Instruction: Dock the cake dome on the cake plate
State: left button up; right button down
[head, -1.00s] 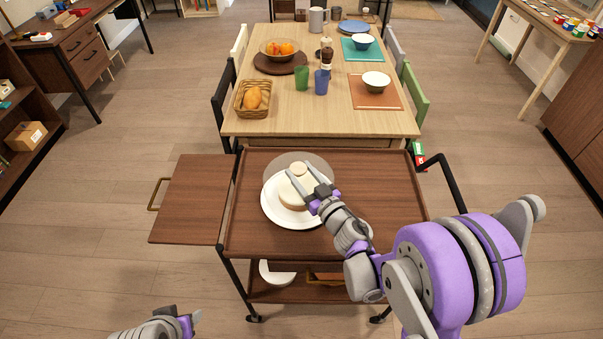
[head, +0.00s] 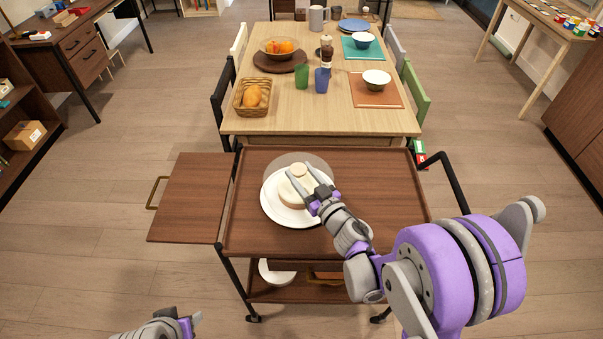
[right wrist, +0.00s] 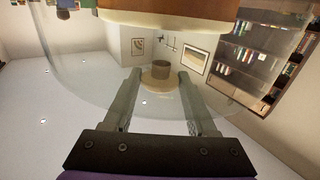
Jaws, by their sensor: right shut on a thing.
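The clear cake dome (head: 318,161) is over the cart and shows as a faint grey round shape overlapping the far side of the white cake plate (head: 284,217). A pale round cake (head: 293,196) sits on the plate and shows partly through the dome. My right gripper (head: 303,178) is shut on the dome's knob (head: 299,169). In the right wrist view the knob (right wrist: 160,71) is between the fingers, with the clear dome (right wrist: 90,95) around them. I cannot tell the gap between dome rim and plate. My left gripper (head: 192,321) is at the bottom left edge, mostly cut off.
The brown cart (head: 375,190) has bare top to the right of the plate and an extended side leaf (head: 190,195) that is empty. A black handle (head: 452,180) is on the right.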

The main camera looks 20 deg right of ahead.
jog(key=shift+c, duration=2.4)
grip_release()
jog(key=shift+b+v, duration=0.65)
jog(key=shift+v, duration=2)
jog(key=b+v, duration=0.1)
jog(key=v, duration=0.4)
jog(key=shift+s+d, duration=0.15)
jog(key=shift+s, duration=0.2)
